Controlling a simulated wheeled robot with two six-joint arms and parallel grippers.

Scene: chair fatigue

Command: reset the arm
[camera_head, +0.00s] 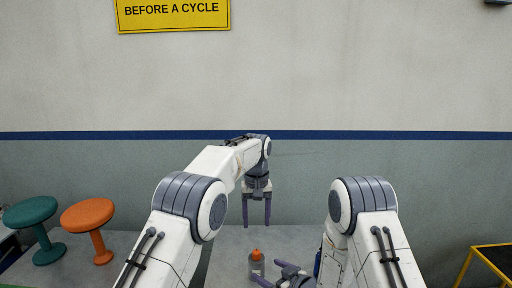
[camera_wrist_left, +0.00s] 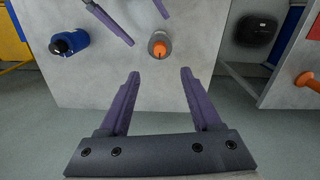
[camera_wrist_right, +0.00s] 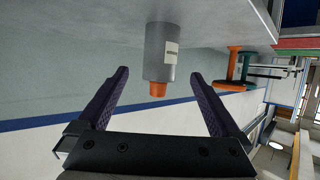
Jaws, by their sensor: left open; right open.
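My left gripper (camera_head: 257,222) hangs above the far part of the grey table, fingers pointing down. It is open and empty, and also shows in the left wrist view (camera_wrist_left: 159,74). My right gripper (camera_head: 265,270) is low over the table, open, its fingers pointing left beside a grey bottle with an orange cap (camera_head: 257,267). In the right wrist view that bottle (camera_wrist_right: 161,52) stands ahead of the open fingers (camera_wrist_right: 160,73), with nothing held. In the left wrist view the bottle (camera_wrist_left: 160,44) is upright near the right gripper's fingers.
A blue bottle with a black cap (camera_wrist_left: 70,42) stands on the table (camera_wrist_left: 100,90), mostly hidden behind my right arm in the head view. A teal stool (camera_head: 30,212) and an orange stool (camera_head: 88,214) are at left. A yellow frame (camera_head: 490,262) is at right.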

